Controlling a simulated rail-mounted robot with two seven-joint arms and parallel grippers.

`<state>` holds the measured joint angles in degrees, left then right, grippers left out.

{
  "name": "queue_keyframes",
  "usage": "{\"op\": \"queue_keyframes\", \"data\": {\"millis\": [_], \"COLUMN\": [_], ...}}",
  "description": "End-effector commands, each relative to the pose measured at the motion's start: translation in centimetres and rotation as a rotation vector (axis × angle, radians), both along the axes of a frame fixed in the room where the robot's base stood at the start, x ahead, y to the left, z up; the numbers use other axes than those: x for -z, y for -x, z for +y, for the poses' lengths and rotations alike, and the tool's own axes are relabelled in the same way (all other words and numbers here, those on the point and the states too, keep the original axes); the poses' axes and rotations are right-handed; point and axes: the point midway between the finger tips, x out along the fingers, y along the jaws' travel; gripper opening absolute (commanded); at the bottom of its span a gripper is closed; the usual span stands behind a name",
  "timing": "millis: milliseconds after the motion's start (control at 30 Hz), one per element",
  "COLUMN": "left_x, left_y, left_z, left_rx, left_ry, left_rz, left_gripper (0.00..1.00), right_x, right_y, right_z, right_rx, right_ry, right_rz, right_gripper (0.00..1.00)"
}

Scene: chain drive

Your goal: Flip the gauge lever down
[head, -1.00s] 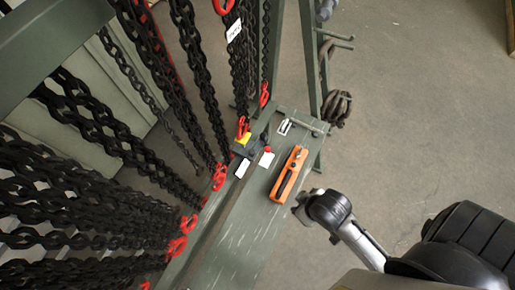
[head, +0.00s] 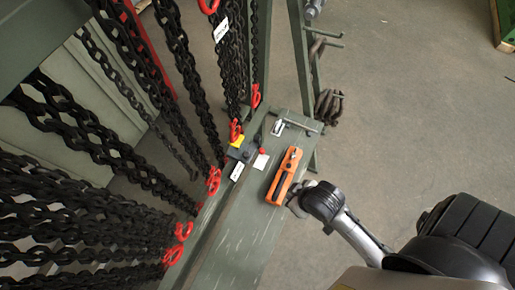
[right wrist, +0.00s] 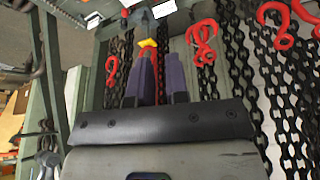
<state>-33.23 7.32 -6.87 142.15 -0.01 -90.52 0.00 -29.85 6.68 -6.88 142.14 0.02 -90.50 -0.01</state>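An orange and black tool (head: 273,194), apparently the gauge, lies lengthwise on the green bench near its right edge. A dark part with a small light spot shows at its far end; I cannot make out the lever's position. My right gripper (head: 297,199) is just right of the tool's near end in the head view; contact cannot be judged. In the right wrist view, its two purple fingers (right wrist: 161,78) stand close together with a narrow gap, and nothing is clearly held. The tool cannot be made out there. My left gripper is not in view.
Black chains (head: 95,140) with red hooks (head: 214,180) hang left of the bench (head: 235,235). Pale labels (head: 261,161) and a yellow piece (head: 238,141) are near its far end. A frame with pegs (head: 328,42) stands beyond.

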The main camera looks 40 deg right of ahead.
Motion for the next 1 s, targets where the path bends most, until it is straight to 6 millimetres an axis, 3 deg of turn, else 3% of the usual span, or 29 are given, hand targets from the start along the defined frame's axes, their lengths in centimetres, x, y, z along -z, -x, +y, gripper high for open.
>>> {"op": "queue_keyframes", "data": {"millis": [33, 133, 367, 567, 767, 867, 1000], "left_x": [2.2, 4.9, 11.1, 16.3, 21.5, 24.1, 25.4], "left_y": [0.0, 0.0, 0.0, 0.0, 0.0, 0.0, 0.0], "left_z": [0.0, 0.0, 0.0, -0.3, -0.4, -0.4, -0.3], "left_rx": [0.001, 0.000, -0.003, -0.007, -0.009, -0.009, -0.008], "left_ry": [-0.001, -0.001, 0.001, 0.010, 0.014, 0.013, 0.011], "left_rz": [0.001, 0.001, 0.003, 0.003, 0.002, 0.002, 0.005], "left_gripper": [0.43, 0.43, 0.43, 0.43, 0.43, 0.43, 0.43], "right_x": [1.4, 2.3, 4.0, 7.5, 12.5, 16.0, 20.9], "right_y": [-1.4, -4.3, -10.9, -16.7, -23.0, -26.4, -29.1], "right_z": [0.0, 0.1, 0.6, 0.9, 0.5, 0.0, -1.1], "right_rx": [0.001, 0.001, 0.000, 0.007, 0.036, 0.070, 0.139], "right_ry": [0.000, -0.003, -0.012, 0.003, 0.063, 0.114, 0.198], "right_rz": [-0.036, -0.109, -0.272, -0.333, -0.332, -0.297, -0.202], "right_gripper": [0.10, 0.00, 0.00, 0.00, 0.00, 0.00, 0.00]}}
